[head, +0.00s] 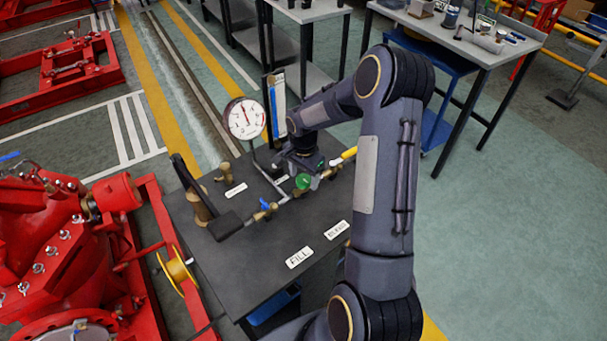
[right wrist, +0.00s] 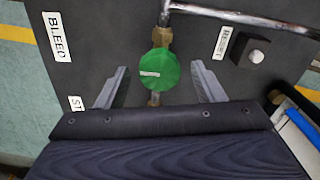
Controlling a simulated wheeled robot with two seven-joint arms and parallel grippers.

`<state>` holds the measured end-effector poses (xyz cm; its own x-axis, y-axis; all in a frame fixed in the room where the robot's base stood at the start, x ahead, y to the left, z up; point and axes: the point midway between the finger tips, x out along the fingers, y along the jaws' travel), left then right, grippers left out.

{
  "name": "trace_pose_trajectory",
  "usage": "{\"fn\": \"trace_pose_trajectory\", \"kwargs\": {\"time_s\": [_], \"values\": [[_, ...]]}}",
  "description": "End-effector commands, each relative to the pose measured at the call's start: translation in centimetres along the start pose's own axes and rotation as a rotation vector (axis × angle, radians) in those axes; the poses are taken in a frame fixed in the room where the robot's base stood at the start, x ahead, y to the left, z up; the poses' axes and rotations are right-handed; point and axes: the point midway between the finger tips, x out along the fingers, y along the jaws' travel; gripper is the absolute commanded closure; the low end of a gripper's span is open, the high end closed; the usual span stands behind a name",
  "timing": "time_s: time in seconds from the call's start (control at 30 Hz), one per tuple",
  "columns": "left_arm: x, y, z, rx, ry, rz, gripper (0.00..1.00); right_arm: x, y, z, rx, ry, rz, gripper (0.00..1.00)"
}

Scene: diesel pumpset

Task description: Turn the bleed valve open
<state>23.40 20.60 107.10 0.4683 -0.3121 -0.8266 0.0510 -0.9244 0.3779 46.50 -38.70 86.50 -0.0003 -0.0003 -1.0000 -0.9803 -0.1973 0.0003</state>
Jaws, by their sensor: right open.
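A round green valve knob (right wrist: 162,70) with a white mark sits on a brass fitting on the dark bench. It also shows in the head view (head: 303,181), just below my right gripper (head: 308,173). In the right wrist view the gripper (right wrist: 160,68) is open, with one finger on each side of the knob and visible gaps between. A BLEED label (right wrist: 57,37) lies on the bench and shows in the head view (head: 337,230) too. I cannot tell from its position which valve it names. My left gripper is not in view.
A blue-handled valve (head: 265,205) and a yellow lever (head: 347,155) stand near the knob. A pressure gauge (head: 245,119) rises behind. A pump with a black lever (head: 205,207) stands left, beside red machinery (head: 60,230). The bench front by the FILL label (head: 300,257) is clear.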

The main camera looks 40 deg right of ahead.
Motion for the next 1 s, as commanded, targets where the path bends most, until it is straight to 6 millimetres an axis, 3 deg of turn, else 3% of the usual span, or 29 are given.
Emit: {"fn": "trace_pose_trajectory", "kwargs": {"time_s": [0.13,0.47,0.77,1.0], "values": [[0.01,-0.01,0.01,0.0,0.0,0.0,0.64,0.0,0.0,0.01,0.0,0.0,0.0,0.38],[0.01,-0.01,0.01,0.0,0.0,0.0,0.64,-0.03,0.0,0.01,0.0,0.0,0.0,0.81],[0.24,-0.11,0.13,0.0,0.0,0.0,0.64,0.03,-0.02,0.02,-0.032,0.0,-0.001,0.83],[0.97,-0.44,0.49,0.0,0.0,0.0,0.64,0.11,-0.08,0.0,-0.161,0.001,-0.003,0.83]]}}
